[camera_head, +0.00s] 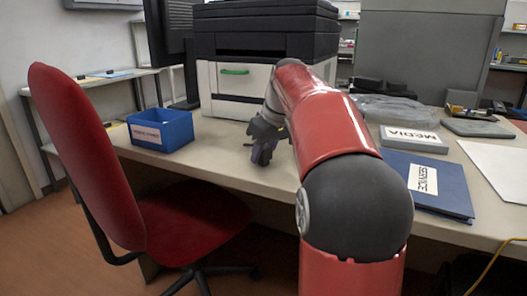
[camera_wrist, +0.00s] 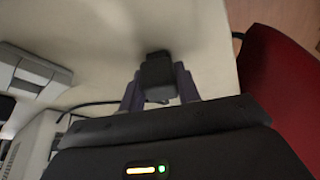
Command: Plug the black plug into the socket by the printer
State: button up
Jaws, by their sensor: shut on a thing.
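The black plug (camera_wrist: 157,72) sits between the two fingers of my gripper (camera_wrist: 160,84) in the wrist view. My gripper is shut on it, above the pale desk top. In the head view my gripper (camera_head: 263,146) is over the desk in front of the printer (camera_head: 262,38), and I cannot make out the plug there. A black cable (camera_wrist: 82,106) shows at the left in the wrist view. A grey block with lighter panels (camera_wrist: 32,72) lies at the left there; I cannot tell whether it is the socket. No socket is clear in the head view.
A blue bin (camera_head: 160,130) stands on the desk (camera_head: 225,160) at the left. A red chair (camera_head: 90,150) stands in front. A blue service folder (camera_head: 425,185), a media box (camera_head: 413,139) and a bagged item (camera_head: 390,110) lie at the right. My arm hides part of the desk.

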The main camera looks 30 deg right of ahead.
jog(key=o, duration=0.3)
jog(key=c, duration=0.3)
jog(key=shift+r+p, duration=1.85)
jog(key=shift+r+p, duration=1.85)
jog(key=shift+r, duration=0.1)
